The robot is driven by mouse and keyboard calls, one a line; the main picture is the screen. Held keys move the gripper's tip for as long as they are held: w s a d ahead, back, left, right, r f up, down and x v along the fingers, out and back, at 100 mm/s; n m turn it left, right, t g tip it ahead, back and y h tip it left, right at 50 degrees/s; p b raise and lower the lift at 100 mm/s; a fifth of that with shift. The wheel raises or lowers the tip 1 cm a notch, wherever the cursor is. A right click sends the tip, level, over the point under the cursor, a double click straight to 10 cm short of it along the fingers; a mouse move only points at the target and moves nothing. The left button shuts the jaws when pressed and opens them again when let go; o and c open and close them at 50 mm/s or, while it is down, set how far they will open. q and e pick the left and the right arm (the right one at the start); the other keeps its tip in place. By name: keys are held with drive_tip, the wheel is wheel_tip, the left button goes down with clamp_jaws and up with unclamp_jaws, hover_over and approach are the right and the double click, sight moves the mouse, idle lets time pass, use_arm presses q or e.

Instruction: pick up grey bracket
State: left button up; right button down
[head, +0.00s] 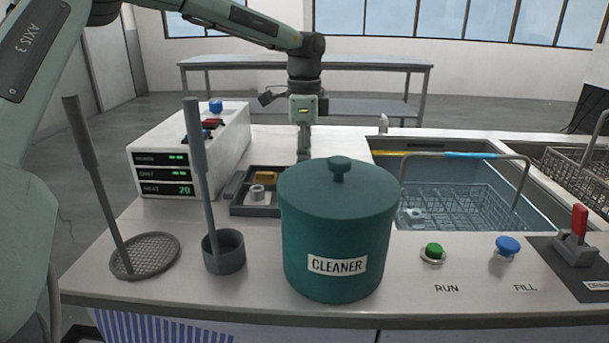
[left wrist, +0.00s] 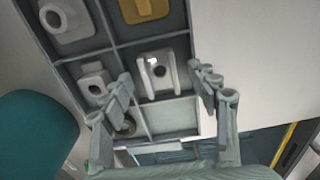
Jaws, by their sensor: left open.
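The parts tray (head: 236,206) is behind and left of the teal CLEANER tub, which hides part of it. In the left wrist view the divided tray (left wrist: 110,18) holds a light grey U-shaped piece (left wrist: 157,82), which looks like the grey bracket, in a middle compartment. My left gripper (head: 304,152) points down over the tray's right end in the head view. In the left wrist view its open fingers (left wrist: 160,75) appear on either side of the bracket, with nothing held. The height gap is hard to judge. My right gripper is not in view.
Other tray compartments hold a brass block (left wrist: 143,8), grey-white pieces (left wrist: 68,18) and a small round part (left wrist: 125,125). The CLEANER tub (head: 337,235) stands in front. The control box (head: 190,150) is left; the tank with a wire basket (head: 465,205) is right.

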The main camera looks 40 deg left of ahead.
use_arm(q)
drive_tip(key=shift+s+f, duration=0.1)
drive_tip(key=shift+f, duration=0.05)
drive_tip(key=c, duration=1.2)
drive_tip(key=shift+c, duration=0.2)
